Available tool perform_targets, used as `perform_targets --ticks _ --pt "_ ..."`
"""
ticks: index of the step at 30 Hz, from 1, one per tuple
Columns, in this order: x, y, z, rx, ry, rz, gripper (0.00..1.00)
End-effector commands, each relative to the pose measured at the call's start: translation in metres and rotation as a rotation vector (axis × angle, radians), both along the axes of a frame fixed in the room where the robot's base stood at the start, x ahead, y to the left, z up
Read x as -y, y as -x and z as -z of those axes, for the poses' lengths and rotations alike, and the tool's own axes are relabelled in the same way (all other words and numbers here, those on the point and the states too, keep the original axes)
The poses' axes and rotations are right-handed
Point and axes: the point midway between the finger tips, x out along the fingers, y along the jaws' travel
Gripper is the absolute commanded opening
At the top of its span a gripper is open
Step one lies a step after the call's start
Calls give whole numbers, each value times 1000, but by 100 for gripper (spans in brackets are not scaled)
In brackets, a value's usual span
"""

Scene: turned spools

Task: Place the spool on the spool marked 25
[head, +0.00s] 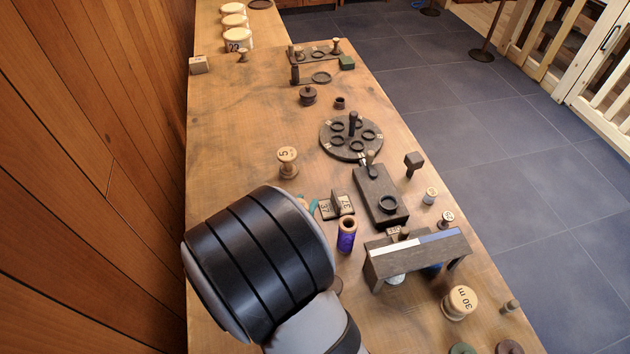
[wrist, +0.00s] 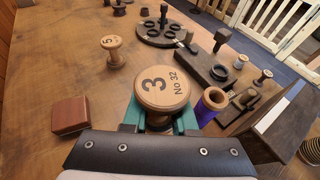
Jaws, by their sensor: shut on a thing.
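My gripper (wrist: 158,122), with teal fingers, is shut on a wooden spool (wrist: 163,86) whose top reads "3" and "No 32" in the wrist view. The fingers close on it from both sides below its top disc. In the head view my arm hides most of the gripper and the held spool. No spool clearly reads 25; several numbers are too small to read. One spool marked 5 (head: 287,162) stands upright beyond my gripper, and it also shows in the wrist view (wrist: 113,50). A spool marked 30 m (head: 459,302) stands at the front right.
A purple-thread spool (head: 346,238) stands close to the right of my gripper. A dark bench (head: 418,255) bridges things beneath it. A round rack (head: 335,148) and a dark block (head: 376,190) stand beyond. The table's left side is mostly clear beside the wooden wall.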

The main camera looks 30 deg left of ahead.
Motion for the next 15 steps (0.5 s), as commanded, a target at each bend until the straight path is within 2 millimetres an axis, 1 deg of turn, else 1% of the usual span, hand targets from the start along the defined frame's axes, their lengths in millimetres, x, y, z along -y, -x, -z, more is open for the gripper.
perform_targets --ticks 1,3,5,6,9,11,15 --pt "-9 3 6 0 0 -2 0" --pt "-17 5 11 0 1 -1 0" --pt "-19 7 20 -1 3 -1 0" --pt "-19 7 29 -1 4 -1 0" --pt "-19 7 47 -1 5 0 0" --pt "-19 7 52 -1 3 1 0" --pt "-19 6 52 0 -1 1 0"
